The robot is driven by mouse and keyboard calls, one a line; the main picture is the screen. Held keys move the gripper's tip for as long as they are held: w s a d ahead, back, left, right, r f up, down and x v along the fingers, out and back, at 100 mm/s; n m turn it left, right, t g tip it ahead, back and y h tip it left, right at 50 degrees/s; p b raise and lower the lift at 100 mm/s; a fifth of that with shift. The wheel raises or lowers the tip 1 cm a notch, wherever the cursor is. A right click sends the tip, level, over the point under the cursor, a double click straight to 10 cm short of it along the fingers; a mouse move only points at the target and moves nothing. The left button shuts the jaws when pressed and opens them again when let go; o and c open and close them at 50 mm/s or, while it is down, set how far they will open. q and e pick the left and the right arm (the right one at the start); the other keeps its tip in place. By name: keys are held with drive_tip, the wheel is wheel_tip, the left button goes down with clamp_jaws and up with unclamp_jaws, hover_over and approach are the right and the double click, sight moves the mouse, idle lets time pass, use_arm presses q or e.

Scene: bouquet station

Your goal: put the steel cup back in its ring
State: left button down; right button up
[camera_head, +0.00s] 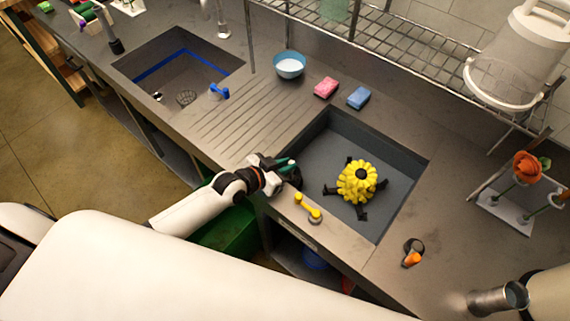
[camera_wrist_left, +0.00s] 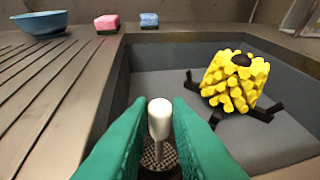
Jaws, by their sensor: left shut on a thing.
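A steel cup-like cylinder (camera_head: 490,301) lies tilted at the lower right of the head view, against a cream rounded body. I cannot make out a ring for it. My left gripper (camera_head: 288,165) is at the left rim of the near sink, far from the cylinder. My right gripper is not in view.
The near sink (camera_head: 400,160) holds a yellow bristly thing (camera_head: 357,181) with black legs. A yellow lever (camera_head: 308,207) sits on its front rim. Pink (camera_head: 326,87) and blue (camera_head: 358,97) sponges and a blue bowl (camera_head: 289,65) are behind. A flower stand (camera_head: 508,209) is at right.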

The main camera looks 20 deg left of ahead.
use_arm(q)
drive_tip(key=shift+f, duration=0.15)
drive_tip(key=shift+f+b, duration=0.4)
drive_tip(key=shift+b, duration=0.05)
drive_tip(key=c, duration=1.3)
unclamp_jaws()
drive_tip(key=b+v, duration=0.1)
drive_tip(key=v, duration=1)
drive_tip(key=shift+f, duration=0.1)
drive_tip(key=shift+s+a+r, duration=0.25)
drive_tip(key=shift+s+r, duration=0.1)
drive_tip(key=shift+s, duration=0.05)
